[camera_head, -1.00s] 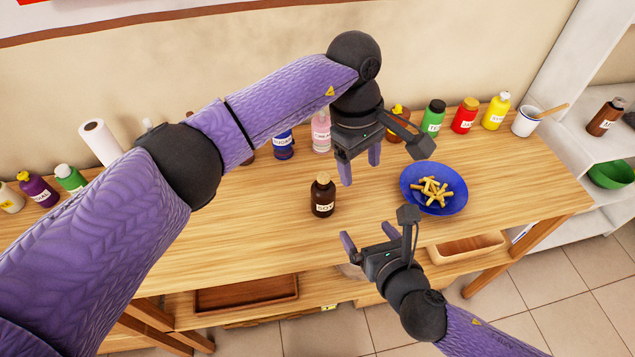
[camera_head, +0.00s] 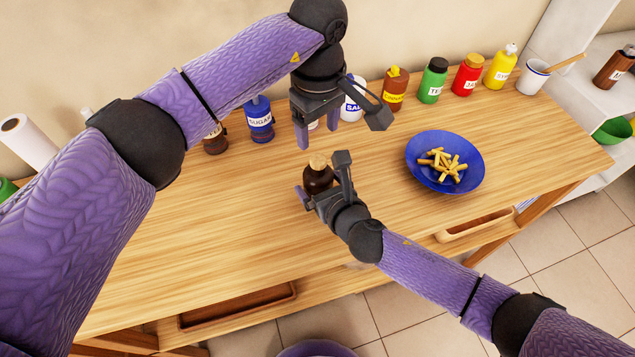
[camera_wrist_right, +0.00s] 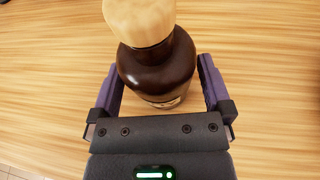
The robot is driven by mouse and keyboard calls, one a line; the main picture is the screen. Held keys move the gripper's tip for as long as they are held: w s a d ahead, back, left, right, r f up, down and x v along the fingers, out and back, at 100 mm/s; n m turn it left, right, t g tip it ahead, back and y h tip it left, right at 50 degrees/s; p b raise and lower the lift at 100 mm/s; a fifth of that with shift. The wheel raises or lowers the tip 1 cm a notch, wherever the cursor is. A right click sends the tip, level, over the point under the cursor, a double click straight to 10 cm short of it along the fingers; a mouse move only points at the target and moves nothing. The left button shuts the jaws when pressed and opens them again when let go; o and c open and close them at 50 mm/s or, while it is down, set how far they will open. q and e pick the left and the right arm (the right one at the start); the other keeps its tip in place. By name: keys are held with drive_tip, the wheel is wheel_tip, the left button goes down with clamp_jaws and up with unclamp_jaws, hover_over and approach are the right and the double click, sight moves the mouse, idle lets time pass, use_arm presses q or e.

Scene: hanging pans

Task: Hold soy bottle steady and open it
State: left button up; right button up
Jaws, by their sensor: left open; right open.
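The soy bottle (camera_head: 317,181) is dark brown with a tan cork-like cap (camera_head: 319,161) and stands upright on the wooden table. My right gripper (camera_head: 318,192) is open, with its fingers around the bottle's sides. In the right wrist view the bottle (camera_wrist_right: 158,68) sits between the two purple fingers, with gaps visible on both sides, and its cap (camera_wrist_right: 139,20) is nearest the camera. My left gripper (camera_head: 317,138) is open and empty, above the table just behind and over the bottle. The bottle's label is mostly hidden.
A blue plate of fries (camera_head: 420,175) lies to the right. Several bottles line the back, including sugar (camera_head: 260,122), a green one (camera_head: 432,82) and a red one (camera_head: 467,78). A white mug (camera_head: 531,80) stands far right. The table's left front is clear.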

sight(318, 158)
drive_tip(key=shift+w+a+f, duration=0.2)
drive_tip(key=shift+w+a, duration=0.05)
drive_tip(key=shift+w, duration=0.25)
clamp_jaws()
use_arm(q)
drive_tip(key=shift+o, duration=0.9)
wheel_tip(318, 158, up, 3)
drive_tip(key=shift+r+n, duration=0.2)
drive_tip(key=shift+n, duration=1.4)
wheel_tip(318, 158, down, 11)
drive_tip(key=shift+f, duration=0.1)
